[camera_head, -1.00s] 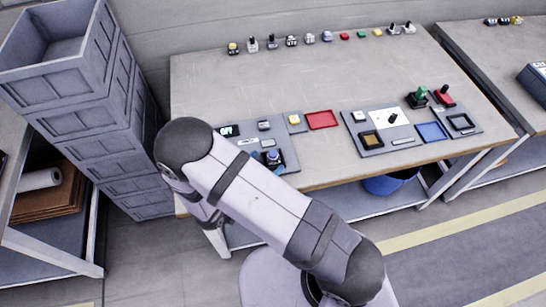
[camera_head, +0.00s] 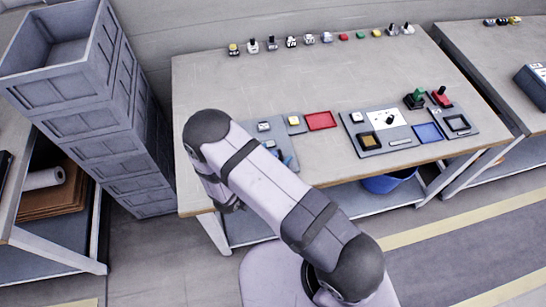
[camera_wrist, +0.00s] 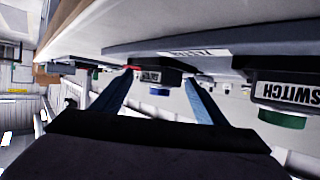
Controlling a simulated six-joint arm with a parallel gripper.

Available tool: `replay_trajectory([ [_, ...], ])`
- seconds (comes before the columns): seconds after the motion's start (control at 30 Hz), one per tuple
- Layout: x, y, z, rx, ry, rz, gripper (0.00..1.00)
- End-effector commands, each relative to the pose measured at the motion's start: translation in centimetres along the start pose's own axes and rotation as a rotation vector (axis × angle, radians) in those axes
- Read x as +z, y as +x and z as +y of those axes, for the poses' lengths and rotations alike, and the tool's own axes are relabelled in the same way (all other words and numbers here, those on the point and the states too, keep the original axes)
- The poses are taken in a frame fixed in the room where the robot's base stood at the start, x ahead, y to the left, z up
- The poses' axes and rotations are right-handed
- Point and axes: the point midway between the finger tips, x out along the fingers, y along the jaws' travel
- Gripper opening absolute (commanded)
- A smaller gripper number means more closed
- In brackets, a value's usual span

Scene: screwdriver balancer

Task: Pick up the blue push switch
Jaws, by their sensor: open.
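In the wrist view, which looks upside down, my gripper (camera_wrist: 160,78) is open with its two blue-grey fingers apart. A dark switch block with a white label (camera_wrist: 150,77) shows between the fingertips, some way ahead. A small bluish cap (camera_wrist: 160,91) shows at this block, so it looks like the blue push switch; its colour is hard to make out. I cannot tell whether the fingers touch it. In the head view, a bit of blue (camera_head: 289,160) shows beside my arm on the left grey panel (camera_head: 284,139), mostly hidden.
Another switch block with a green cap (camera_wrist: 283,119) stands close on the right in the wrist view. In the head view, a red tray (camera_head: 320,121), a blue tray (camera_head: 428,133) and a second grey panel lie right. Several small parts line the back edge. The middle of the table is clear.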

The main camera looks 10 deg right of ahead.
Motion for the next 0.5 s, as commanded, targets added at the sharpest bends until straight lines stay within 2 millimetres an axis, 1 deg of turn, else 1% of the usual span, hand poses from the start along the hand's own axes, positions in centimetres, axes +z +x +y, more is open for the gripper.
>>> replay_trajectory([
  [0.07, 0.02, -0.01, -0.01, 0.0, 0.0, 0.0, 0.67],
  [0.1, 0.02, -0.02, -0.01, 0.0, 0.0, 0.0, 0.62],
  [0.17, 0.01, -0.03, -0.01, 0.0, 0.0, 0.0, 0.47],
  [0.2, 0.01, -0.03, -0.01, 0.0, 0.0, 0.0, 0.38],
  [0.27, 0.01, -0.04, -0.01, 0.0, 0.0, 0.0, 0.25],
  [0.5, -0.02, -0.05, -0.01, 0.0, 0.0, 0.0, 0.25],
])
